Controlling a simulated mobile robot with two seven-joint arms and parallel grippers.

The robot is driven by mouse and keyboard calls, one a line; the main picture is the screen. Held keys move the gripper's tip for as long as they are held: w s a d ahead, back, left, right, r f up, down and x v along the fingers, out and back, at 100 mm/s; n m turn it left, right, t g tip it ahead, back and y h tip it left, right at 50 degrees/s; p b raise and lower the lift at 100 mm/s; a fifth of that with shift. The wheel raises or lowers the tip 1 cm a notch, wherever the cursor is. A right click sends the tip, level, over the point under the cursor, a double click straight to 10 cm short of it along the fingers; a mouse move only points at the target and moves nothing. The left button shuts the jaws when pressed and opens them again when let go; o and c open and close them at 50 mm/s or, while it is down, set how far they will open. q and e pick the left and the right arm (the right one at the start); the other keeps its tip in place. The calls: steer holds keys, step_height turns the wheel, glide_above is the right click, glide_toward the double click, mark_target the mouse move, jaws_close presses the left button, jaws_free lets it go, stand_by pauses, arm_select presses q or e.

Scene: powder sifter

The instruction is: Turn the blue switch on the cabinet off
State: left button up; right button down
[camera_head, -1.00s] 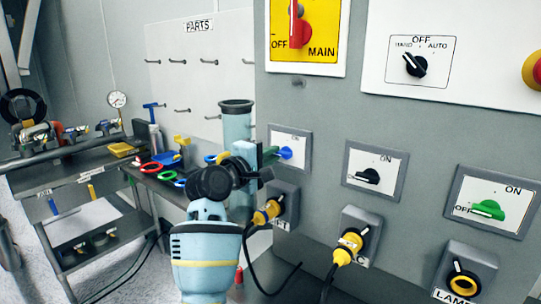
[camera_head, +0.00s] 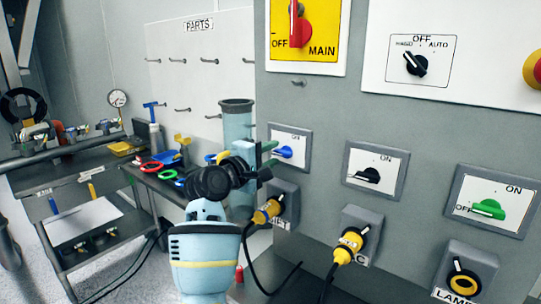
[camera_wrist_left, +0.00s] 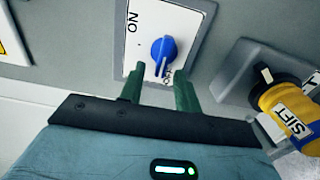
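The blue switch (camera_head: 284,152) sits on a white plate in a grey frame on the cabinet front. In the left wrist view the blue knob (camera_wrist_left: 163,49) has its handle and white mark pointing down, toward the partly hidden OFF lettering; ON is printed at the plate's left. My left gripper (camera_head: 268,157) is just left of the switch in the head view. My right gripper is not in view.
A yellow SIFT plug (camera_head: 267,212) is in a socket below the switch and shows close to the right finger in the wrist view (camera_wrist_left: 288,105). A black switch (camera_head: 368,176) and green switch (camera_head: 488,208) lie to the right. A clear cylinder (camera_head: 237,125) stands behind my gripper.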

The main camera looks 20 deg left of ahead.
arm_select(q)
steer(key=v, duration=0.7)
steer(key=shift+s, duration=0.2)
arm_select(e)
steer(key=shift+s+f, duration=0.1)
